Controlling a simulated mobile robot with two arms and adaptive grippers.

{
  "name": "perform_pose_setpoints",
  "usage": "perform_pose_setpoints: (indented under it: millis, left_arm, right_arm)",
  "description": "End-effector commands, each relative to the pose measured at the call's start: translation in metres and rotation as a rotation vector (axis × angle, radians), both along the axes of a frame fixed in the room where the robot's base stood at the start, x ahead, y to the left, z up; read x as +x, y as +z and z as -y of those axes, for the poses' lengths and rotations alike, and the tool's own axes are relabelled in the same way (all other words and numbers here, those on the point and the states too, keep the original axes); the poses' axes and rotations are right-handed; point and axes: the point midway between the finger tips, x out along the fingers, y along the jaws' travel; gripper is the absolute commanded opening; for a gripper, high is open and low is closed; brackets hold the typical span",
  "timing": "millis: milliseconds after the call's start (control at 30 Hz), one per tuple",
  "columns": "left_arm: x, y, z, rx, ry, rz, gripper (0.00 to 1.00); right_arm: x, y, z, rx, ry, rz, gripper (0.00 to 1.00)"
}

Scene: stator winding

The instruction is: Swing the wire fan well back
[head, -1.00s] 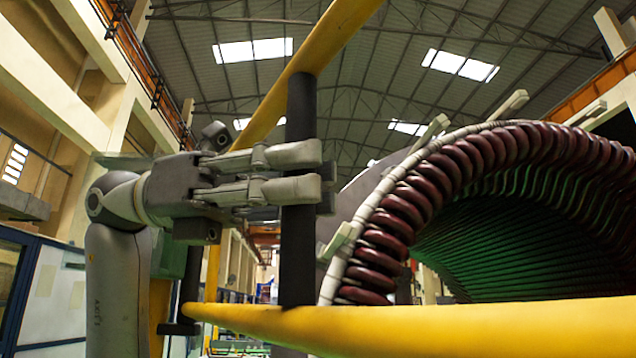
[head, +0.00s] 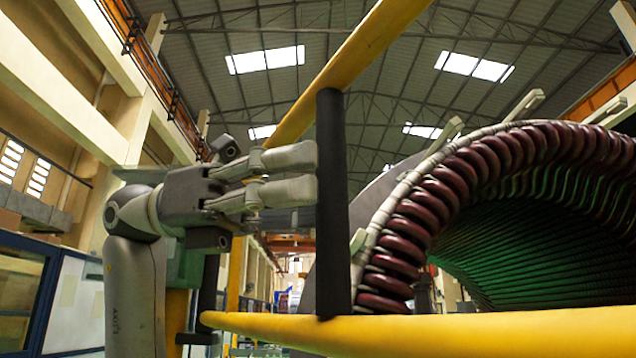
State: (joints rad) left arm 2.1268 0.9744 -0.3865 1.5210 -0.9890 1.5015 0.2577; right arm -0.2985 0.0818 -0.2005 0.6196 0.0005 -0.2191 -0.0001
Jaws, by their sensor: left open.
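The wire fan appears as a yellow frame (head: 480,330), with one bar rising to the upper right and one running low across the view. A black upright grip (head: 332,205) joins the two yellow bars. My left gripper (head: 312,174) is open, its two pale fingers one above the other and pointing right. The fingertips end at the left edge of the black grip and no longer overlap it. Whether they touch it I cannot tell. My right gripper is not in view.
The stator (head: 410,230), with dark red coils and a pale rim, stands behind the fan at the right. A blue-framed panel (head: 45,295) is at the lower left. Open space shows above my left gripper, under the hall roof.

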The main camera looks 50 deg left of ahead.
Motion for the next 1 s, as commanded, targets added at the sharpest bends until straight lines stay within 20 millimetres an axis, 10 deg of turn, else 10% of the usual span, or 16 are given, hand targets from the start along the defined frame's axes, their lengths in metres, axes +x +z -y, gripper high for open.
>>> perform_pose_setpoints:
  millis: [500, 1000]
  left_arm:
    - [-0.042, 0.001, -0.088, -0.005, -0.001, 0.004, 0.48]
    - [-0.045, 0.001, -0.095, -0.003, 0.0, 0.004, 0.48]
  right_arm:
    - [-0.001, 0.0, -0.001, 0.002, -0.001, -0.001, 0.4]
    - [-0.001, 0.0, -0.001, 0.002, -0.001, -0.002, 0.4]
